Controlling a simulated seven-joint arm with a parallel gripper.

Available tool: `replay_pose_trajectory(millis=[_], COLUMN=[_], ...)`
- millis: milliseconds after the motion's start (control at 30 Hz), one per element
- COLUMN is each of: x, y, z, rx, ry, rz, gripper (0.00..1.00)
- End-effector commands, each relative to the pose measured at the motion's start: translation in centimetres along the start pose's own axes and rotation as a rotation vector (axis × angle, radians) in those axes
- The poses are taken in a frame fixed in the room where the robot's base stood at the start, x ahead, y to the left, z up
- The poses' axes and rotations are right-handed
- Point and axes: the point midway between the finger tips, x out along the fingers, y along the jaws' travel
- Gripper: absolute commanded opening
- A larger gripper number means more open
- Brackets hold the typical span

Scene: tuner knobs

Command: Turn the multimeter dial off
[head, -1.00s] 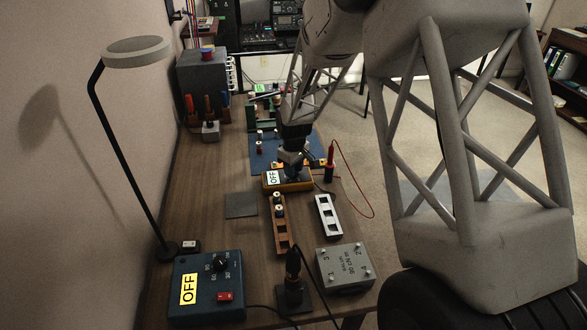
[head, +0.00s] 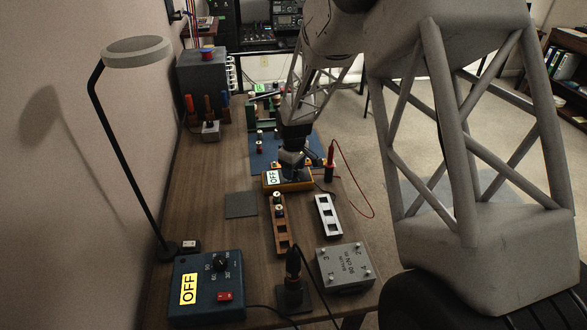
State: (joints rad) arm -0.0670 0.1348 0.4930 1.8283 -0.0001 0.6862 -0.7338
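The multimeter (head: 270,187) is a yellow-orange box on the bench, with a pale display reading OFF (head: 272,177) at its left side. My gripper (head: 293,172) reaches down from above onto the multimeter's top, just right of the display. The dial is hidden behind my gripper. The fingers are small and dark in this view, so I cannot tell whether they are open or shut, or whether they touch the dial.
A red probe (head: 330,165) with a red lead stands right of the multimeter. A brown rack (head: 281,238), a silver rack (head: 328,216) and a grey box (head: 344,266) are nearer. A blue box reading OFF (head: 206,285) and a lamp (head: 137,50) stand left.

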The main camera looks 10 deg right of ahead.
Motion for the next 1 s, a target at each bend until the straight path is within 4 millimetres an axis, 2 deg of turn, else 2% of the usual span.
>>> replay_pose_trajectory(millis=[367, 800, 1000], x=[-0.8, -5.8, -7.5], y=[0.0, 0.0, 0.0], z=[0.0, 0.0, 0.0], rx=[0.0, 0.0, 0.0], ry=[0.001, 0.001, 0.001], rz=[0.001, 0.001, 0.0], gripper=[0.58, 0.58, 0.58])
